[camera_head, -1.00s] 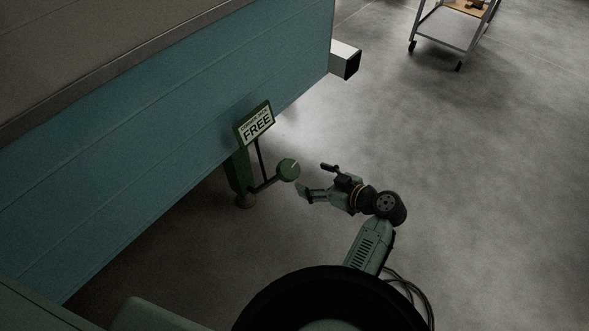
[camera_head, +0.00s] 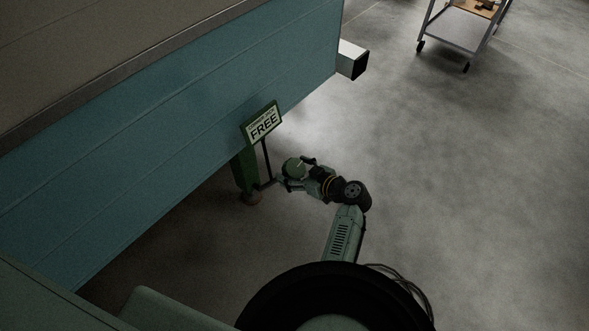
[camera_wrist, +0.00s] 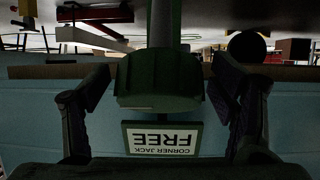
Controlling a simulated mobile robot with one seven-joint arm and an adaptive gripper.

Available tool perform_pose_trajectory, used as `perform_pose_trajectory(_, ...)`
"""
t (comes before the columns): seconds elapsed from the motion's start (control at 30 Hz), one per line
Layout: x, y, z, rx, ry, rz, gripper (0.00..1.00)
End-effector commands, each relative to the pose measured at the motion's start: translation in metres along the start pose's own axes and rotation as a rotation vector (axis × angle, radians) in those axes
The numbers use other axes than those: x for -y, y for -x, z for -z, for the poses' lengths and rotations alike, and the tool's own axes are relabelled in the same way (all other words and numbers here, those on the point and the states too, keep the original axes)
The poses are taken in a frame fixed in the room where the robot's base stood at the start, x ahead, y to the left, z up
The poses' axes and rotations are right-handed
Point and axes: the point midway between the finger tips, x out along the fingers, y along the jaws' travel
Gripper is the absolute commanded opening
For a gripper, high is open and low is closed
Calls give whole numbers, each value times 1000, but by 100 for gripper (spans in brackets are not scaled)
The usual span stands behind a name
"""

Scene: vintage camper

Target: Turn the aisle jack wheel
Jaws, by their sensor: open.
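In the wrist view, a green rounded part (camera_wrist: 158,80), apparently the wheel, lies between the open fingers, with visible gaps on both sides. Whether anything touches is unclear.
The blue camper wall (camera_head: 180,130) fills the left side. A square metal beam end (camera_head: 353,60) sticks out past its corner. A wheeled cart (camera_head: 456,35) stands at the top right. The concrete floor to the right is clear.

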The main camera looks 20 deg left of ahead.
Motion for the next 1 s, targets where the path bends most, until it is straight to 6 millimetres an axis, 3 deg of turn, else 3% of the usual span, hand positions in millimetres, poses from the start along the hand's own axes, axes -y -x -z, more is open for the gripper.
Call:
perform_pose_trajectory(0.1, 0, 0, 0, 0, 0, 0, 79)
perform_pose_trajectory(0.8, 0, 0, 0, 0, 0, -1, 32)
perform_pose_trajectory(1.0, 0, 0, 0, 1, -8, -8, 31)
